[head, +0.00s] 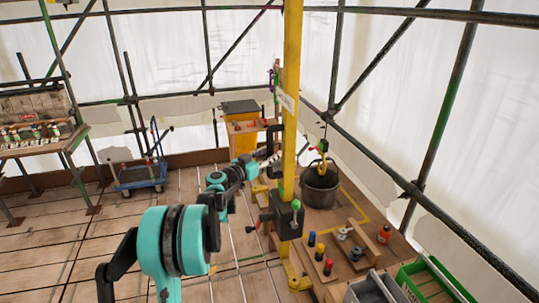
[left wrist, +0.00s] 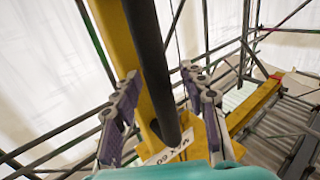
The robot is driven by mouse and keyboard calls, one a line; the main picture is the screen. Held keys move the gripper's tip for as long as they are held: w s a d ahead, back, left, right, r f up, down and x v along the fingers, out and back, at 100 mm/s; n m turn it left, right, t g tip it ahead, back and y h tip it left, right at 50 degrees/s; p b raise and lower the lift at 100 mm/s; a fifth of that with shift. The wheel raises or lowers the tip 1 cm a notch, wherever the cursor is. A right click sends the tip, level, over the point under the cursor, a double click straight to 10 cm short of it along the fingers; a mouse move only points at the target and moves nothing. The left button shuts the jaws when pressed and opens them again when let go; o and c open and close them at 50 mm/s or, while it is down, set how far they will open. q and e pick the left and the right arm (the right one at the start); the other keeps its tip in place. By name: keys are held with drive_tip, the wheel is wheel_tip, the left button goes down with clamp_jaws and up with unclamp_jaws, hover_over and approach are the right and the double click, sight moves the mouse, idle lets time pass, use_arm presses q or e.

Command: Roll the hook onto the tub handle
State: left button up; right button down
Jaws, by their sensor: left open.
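The yellow hook (head: 323,147) hangs from a thin line right of the yellow post, just above the dark tub (head: 320,187). The tub stands on the boards; its handle is too small to make out, and I cannot tell whether the hook touches it. My left gripper (head: 270,162) is at the post's left side, apart from hook and tub. In the left wrist view the left gripper (left wrist: 162,73) is open, its fingers on either side of a black bar (left wrist: 147,60); contact is unclear. My right gripper is out of view.
The yellow post (head: 291,90) carries a black winch-like box (head: 287,216). Several small bottles and a wooden block stand right of it. Green (head: 428,284) and grey crates are at lower right. A blue trolley (head: 140,175) and workbench stand left.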

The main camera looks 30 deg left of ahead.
use_arm(q)
drive_tip(key=s+a, duration=0.1)
drive_tip(key=s, duration=1.1)
drive_tip(key=shift+a, duration=0.2)
drive_tip(key=s+d+f+g+h+b, duration=0.1)
drive_tip(key=s+d+f+g+b, duration=0.15)
drive_tip(key=d+f+b, duration=0.65)
drive_tip(key=s+d+f+g+h+b, duration=0.15)
drive_tip(key=d+f+g, duration=0.3)
drive_tip(key=d, duration=0.95)
drive_tip(key=s+d+f+g+y+b, duration=0.1)
drive_tip(key=s+d+f+b, duration=0.2)
drive_tip(key=s+f, duration=0.3)
drive_tip(key=s+d+f+n+g+y+b, duration=0.1)
drive_tip(key=s+d+f+y+b, duration=0.1)
drive_tip(key=s+f, duration=0.5)
drive_tip(key=s+d+f+g+y+b, duration=0.1)
drive_tip(key=s+d+f+b, duration=0.3)
drive_tip(key=f, duration=0.5)
drive_tip(key=s+b, duration=0.2)
drive_tip(key=s, duration=0.1)
drive_tip(key=shift+s+d+f+g+y+b, duration=0.15)
drive_tip(key=shift+s+d+g+y+b, duration=0.1)
drive_tip(key=shift+d+g+y+b, duration=0.1)
